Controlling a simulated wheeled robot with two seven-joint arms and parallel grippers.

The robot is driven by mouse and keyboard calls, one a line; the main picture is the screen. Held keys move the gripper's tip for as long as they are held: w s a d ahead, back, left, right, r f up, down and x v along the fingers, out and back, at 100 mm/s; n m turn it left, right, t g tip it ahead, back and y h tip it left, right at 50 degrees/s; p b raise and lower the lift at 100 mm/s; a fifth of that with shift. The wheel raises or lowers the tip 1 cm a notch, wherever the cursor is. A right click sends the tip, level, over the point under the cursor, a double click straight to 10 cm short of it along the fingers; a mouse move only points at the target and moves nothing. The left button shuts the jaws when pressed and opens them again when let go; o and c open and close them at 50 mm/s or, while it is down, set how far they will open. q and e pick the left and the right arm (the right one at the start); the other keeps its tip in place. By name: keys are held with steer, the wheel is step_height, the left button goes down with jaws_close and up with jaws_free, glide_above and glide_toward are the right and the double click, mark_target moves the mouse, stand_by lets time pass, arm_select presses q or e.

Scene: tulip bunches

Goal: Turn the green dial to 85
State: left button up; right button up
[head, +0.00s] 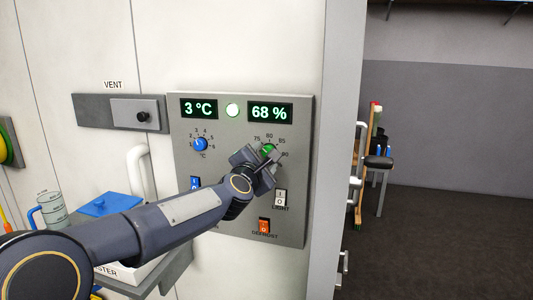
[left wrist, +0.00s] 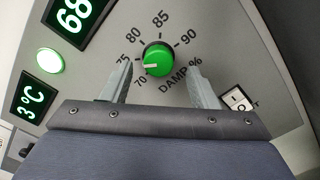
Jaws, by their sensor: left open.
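The green dial (head: 268,149) sits on the right side of the grey control panel (head: 218,125), below a display (head: 270,112) reading 68 %. In the left wrist view the green dial (left wrist: 160,56) has a white mark pointing lower left, between 70 and 75 on its DAMP % scale. My left gripper (head: 263,158) is in front of the dial and partly hides it in the head view. Its two fingers (left wrist: 160,68) are open, one on each side of the dial, with visible gaps. My right gripper is not in view.
A blue dial (head: 200,144) sits at the panel's left under a 3 °C display (head: 199,108). A white light switch (head: 281,199) and an orange defrost switch (head: 264,226) are below the green dial. A shelf with a blue-lidded container (head: 110,204) stands at left.

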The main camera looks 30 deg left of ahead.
mark_target(268, 151)
arm_select(q)
steer(key=shift+x, duration=0.85)
steer(key=shift+w+a+r+p, duration=0.1)
steer(key=shift+w+p, duration=0.2)
steer(key=shift+w, duration=0.1)
steer(key=c, duration=1)
steer(key=m+p, duration=0.3)
steer(key=m, duration=1.6)
steer(key=shift+m+p, duration=0.3)
steer(key=shift+p, duration=0.1)
